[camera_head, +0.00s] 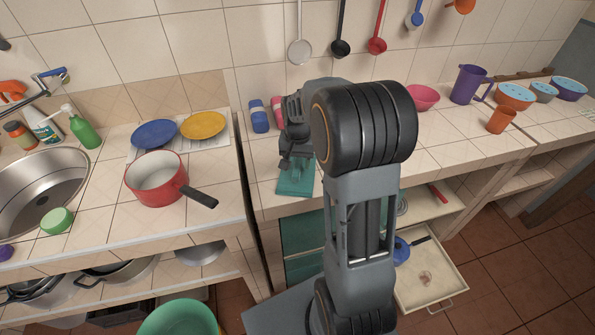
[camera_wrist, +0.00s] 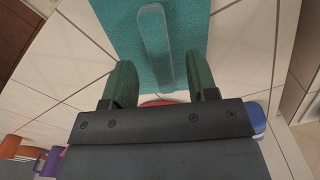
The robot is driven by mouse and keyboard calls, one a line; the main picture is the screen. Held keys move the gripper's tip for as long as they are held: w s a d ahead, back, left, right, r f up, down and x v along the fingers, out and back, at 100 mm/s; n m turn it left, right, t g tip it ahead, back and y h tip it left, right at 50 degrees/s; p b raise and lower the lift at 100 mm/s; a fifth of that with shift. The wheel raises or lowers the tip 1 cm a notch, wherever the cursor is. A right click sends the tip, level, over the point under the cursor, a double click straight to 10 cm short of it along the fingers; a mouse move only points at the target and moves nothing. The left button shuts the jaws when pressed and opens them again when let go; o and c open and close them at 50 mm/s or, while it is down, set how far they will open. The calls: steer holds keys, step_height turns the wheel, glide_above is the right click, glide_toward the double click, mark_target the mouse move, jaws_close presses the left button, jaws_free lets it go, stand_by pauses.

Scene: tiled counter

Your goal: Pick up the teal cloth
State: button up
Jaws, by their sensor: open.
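The teal cloth (camera_head: 294,186) lies on the tiled counter near its front edge, partly under my gripper (camera_head: 296,163) in the head view. In the wrist view the teal cloth (camera_wrist: 188,25) fills the top middle, with a paler, narrow raised strip (camera_wrist: 154,45) running down it. My gripper (camera_wrist: 160,80) is open there, its two green fingers apart on either side of the cloth's middle, with nothing held between them. Whether the fingertips touch the cloth cannot be told. My arm hides part of the counter behind it.
A blue container (camera_head: 259,116) and a pink one (camera_head: 278,111) stand behind the cloth. A red pot (camera_head: 157,180) is on the left counter, its handle pointing toward the gap. A pink bowl (camera_head: 423,97) is to the right. An open drawer (camera_head: 432,284) juts out below.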

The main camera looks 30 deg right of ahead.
steer(key=shift+f, duration=0.9)
steer(key=shift+c, duration=0.5)
jaws_close()
